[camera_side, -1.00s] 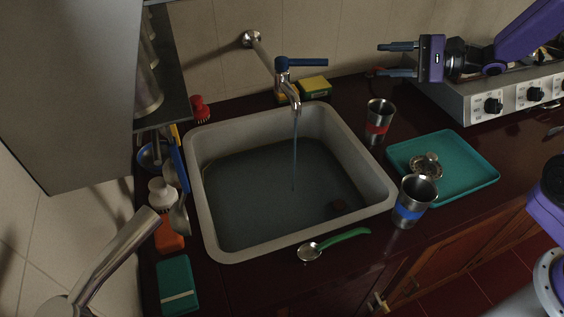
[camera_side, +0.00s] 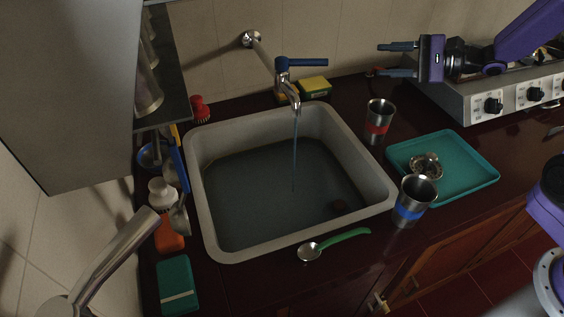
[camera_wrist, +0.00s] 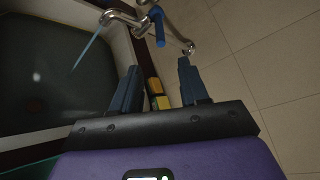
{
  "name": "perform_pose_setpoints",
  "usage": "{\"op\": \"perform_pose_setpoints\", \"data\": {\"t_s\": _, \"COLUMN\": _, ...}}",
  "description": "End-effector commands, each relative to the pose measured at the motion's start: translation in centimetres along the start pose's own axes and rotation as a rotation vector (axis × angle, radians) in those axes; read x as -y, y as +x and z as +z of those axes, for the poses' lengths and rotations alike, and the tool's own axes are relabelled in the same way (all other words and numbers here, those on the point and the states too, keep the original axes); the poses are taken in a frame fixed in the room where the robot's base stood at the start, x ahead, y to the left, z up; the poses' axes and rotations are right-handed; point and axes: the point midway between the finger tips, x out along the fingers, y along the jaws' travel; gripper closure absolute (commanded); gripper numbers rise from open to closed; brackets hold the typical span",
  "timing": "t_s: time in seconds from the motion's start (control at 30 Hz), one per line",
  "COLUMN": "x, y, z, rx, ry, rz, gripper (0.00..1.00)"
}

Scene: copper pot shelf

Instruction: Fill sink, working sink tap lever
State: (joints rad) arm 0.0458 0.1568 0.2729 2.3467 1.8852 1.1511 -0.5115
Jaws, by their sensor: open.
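The sink (camera_side: 196,200) is a pale square basin set in a dark red counter, with dark water in it. A chrome tap (camera_side: 289,92) comes from the back wall, and a thin stream runs from its spout into the water. Its blue lever (camera_side: 306,62) points right in the side view; the lever also shows in the wrist view (camera_wrist: 157,27). My gripper (camera_side: 397,59) is open and empty, to the right of the lever and apart from it. In the wrist view my open fingers (camera_wrist: 158,85) point toward the tap. A small dark reddish thing (camera_side: 339,206) shows in the water.
A yellow-green sponge (camera_side: 314,85) lies behind the sink below the lever. A red-banded cup (camera_side: 378,122), a blue-banded cup (camera_side: 411,205) and a teal tray (camera_side: 470,175) stand right of the sink. A stove (camera_side: 505,98) is at the right.

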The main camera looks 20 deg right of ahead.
Motion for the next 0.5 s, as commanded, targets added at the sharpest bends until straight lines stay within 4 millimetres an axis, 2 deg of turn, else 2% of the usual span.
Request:
{"op": "perform_pose_setpoints", "data": {"t_s": 0.23, "x": 0.0, "y": 0.0, "z": 0.0, "rx": 0.000, "ry": 0.000, "rz": 0.000, "gripper": 0.56}}
{"op": "perform_pose_setpoints", "data": {"t_s": 0.27, "x": 0.0, "y": 0.0, "z": 0.0, "rx": 0.000, "ry": 0.000, "rz": 0.000, "gripper": 0.62}}
{"op": "perform_pose_setpoints", "data": {"t_s": 0.3, "x": -0.1, "y": 0.1, "z": 0.0, "rx": -0.001, "ry": 0.000, "rz": 0.002, "gripper": 0.75}}
{"op": "perform_pose_setpoints", "data": {"t_s": 0.37, "x": -0.4, "y": 0.3, "z": -0.1, "rx": -0.006, "ry": 0.002, "rz": 0.017, "gripper": 0.95}}
{"op": "perform_pose_setpoints", "data": {"t_s": 0.4, "x": -0.9, "y": 0.6, "z": -0.2, "rx": -0.016, "ry": 0.003, "rz": 0.038, "gripper": 1.00}}
{"op": "perform_pose_setpoints", "data": {"t_s": 0.5, "x": -3.2, "y": 2.0, "z": -0.6, "rx": -0.061, "ry": 0.004, "rz": 0.134, "gripper": 1.00}}
